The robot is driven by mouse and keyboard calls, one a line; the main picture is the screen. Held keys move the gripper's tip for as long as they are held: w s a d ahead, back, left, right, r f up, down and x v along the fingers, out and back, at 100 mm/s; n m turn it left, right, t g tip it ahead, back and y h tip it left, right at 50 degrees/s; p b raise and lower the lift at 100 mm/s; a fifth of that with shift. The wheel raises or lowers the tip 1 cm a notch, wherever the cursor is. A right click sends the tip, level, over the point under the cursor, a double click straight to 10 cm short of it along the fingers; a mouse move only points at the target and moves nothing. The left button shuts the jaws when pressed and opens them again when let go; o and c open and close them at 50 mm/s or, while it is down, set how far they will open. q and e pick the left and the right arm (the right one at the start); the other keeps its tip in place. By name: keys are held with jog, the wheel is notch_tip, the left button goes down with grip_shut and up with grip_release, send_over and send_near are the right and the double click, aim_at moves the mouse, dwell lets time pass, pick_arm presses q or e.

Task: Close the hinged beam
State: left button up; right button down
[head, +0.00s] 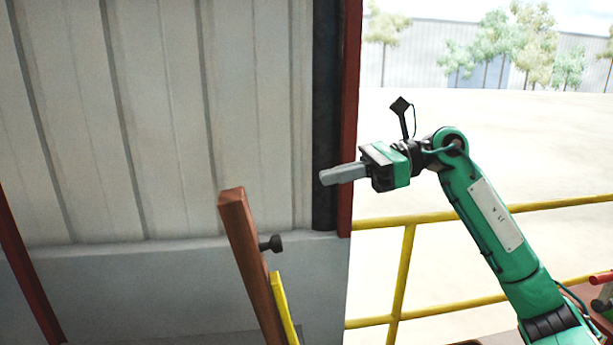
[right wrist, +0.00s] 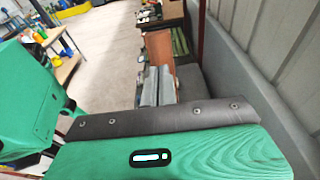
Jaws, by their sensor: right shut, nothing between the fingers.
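The hinged beam (head: 246,260) is a reddish-brown bar standing up and leaning slightly left in the head view, with its lower end out of frame. A black knob (head: 270,243) sticks out of its right side. My right gripper (head: 328,176) is shut and empty, its grey fingers pointing left, above and to the right of the beam's top end in the picture, apart from it. In the right wrist view, the grey fingers (right wrist: 157,84) show in front of a brown surface (right wrist: 160,48), which I cannot surely identify as the beam. My left gripper is not in view.
A yellow bar (head: 284,308) runs beside the beam's lower part. A corrugated wall (head: 150,130) with a dark post (head: 326,110) and red edge stands behind. Yellow railing (head: 407,265) is at right. The wrist view shows a cluttered table (right wrist: 60,65) at left.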

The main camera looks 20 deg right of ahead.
aim_at(245, 196)
jog(key=p+x, duration=0.2)
jog(key=x, duration=0.3)
jog(key=p+x, duration=0.3)
jog(key=x, duration=0.3)
jog(key=shift+a+r, duration=0.1)
jog(key=shift+r, duration=0.15)
jog(key=shift+w+a+f+p, duration=0.25)
jog(key=shift+a+p, duration=0.1)
jog(key=shift+a, duration=0.25)
